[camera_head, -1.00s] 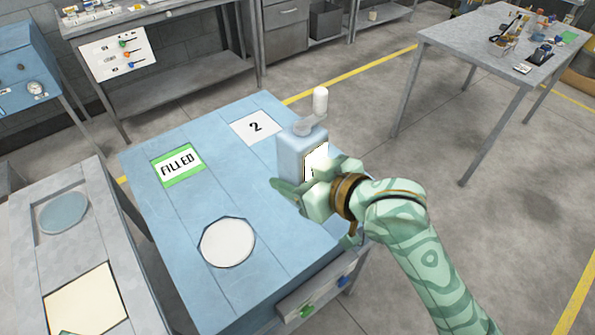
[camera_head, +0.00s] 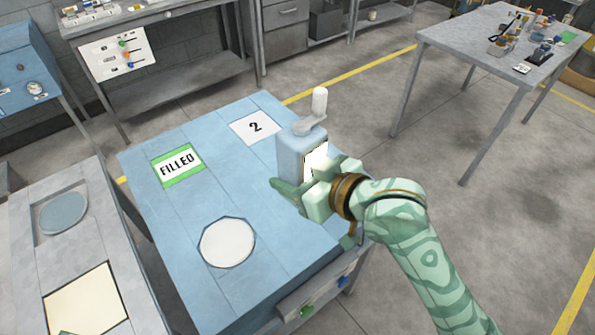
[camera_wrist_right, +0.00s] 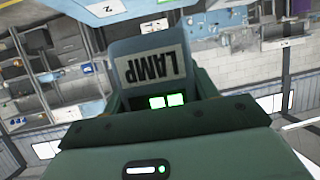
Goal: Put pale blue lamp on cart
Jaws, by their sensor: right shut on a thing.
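The pale blue lamp (camera_head: 291,154) is a box with a white label and a crank with a pale knob on top. It is upright at the right side of the blue cart top (camera_head: 190,225). My right gripper (camera_head: 303,190) is shut on the lamp from the near right side. In the right wrist view the lamp (camera_wrist_right: 150,48) fills the space between the fingers, its LAMP label upside down. Whether the lamp's base touches the surface is hidden by the gripper. My left gripper is not in view.
The blue surface carries a green-edged FILLED card (camera_head: 178,165), a card marked 2 (camera_head: 255,127) and a white disc (camera_head: 227,242). A grey table (camera_head: 480,50) with small items stands at the back right. A grey bench (camera_head: 85,240) stands at the left.

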